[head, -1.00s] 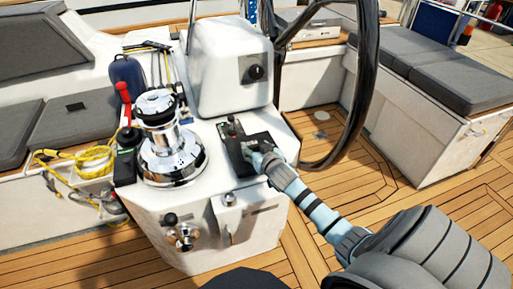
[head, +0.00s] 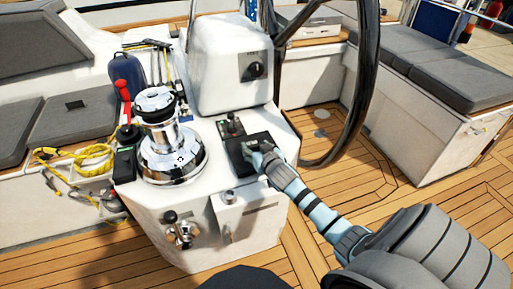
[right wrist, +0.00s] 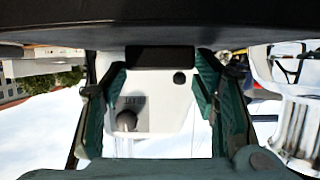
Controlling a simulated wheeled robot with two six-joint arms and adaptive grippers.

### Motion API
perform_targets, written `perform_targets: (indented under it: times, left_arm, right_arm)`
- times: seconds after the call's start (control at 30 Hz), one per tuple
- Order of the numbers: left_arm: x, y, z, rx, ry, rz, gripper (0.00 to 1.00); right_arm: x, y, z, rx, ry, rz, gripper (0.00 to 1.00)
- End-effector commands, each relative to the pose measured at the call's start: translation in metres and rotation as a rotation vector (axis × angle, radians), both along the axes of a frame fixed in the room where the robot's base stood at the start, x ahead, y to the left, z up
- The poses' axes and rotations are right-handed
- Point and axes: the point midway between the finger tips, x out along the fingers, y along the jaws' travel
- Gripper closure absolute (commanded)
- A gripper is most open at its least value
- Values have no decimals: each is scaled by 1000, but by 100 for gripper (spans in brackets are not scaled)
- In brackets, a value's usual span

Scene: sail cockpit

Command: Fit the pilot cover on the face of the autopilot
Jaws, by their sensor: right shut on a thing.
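A flat black piece, apparently the pilot cover (head: 238,154), is at the tip of my right gripper (head: 259,157), over the right part of the white console top. In the right wrist view, the two green fingers of the right gripper (right wrist: 161,72) stand apart, with a dark band, apparently the cover (right wrist: 160,22), across the top. My right gripper is shut on it. I cannot tell whether it touches the console. A small dark control unit (head: 231,127) stands just behind it. I cannot tell whether this is the autopilot. My left gripper is not in view.
A chrome winch (head: 170,150) stands left of the cover. Behind is a white pod (head: 225,75) with a grey knob panel (head: 256,68), also seen in the right wrist view (right wrist: 130,115). The black wheel rim (head: 366,85) rises at right. Yellow rope (head: 90,155) lies at left.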

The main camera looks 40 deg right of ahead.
Motion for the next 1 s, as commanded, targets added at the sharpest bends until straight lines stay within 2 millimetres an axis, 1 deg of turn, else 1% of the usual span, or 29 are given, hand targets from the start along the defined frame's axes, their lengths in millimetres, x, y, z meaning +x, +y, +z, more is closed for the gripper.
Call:
perform_targets:
  times: [0.2,0.47,0.7,0.97,1.0]
  left_arm:
    - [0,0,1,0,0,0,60]
    - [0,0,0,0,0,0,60]
    - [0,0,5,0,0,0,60]
    - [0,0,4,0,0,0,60]
    - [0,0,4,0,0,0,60]
  right_arm:
    - [0,0,-4,1,0,0,75]
    - [0,0,-4,0,0,0,75]
    - [0,0,-3,1,0,0,75]
    - [0,0,-3,1,0,0,75]
    - [0,0,-3,1,0,0,43]
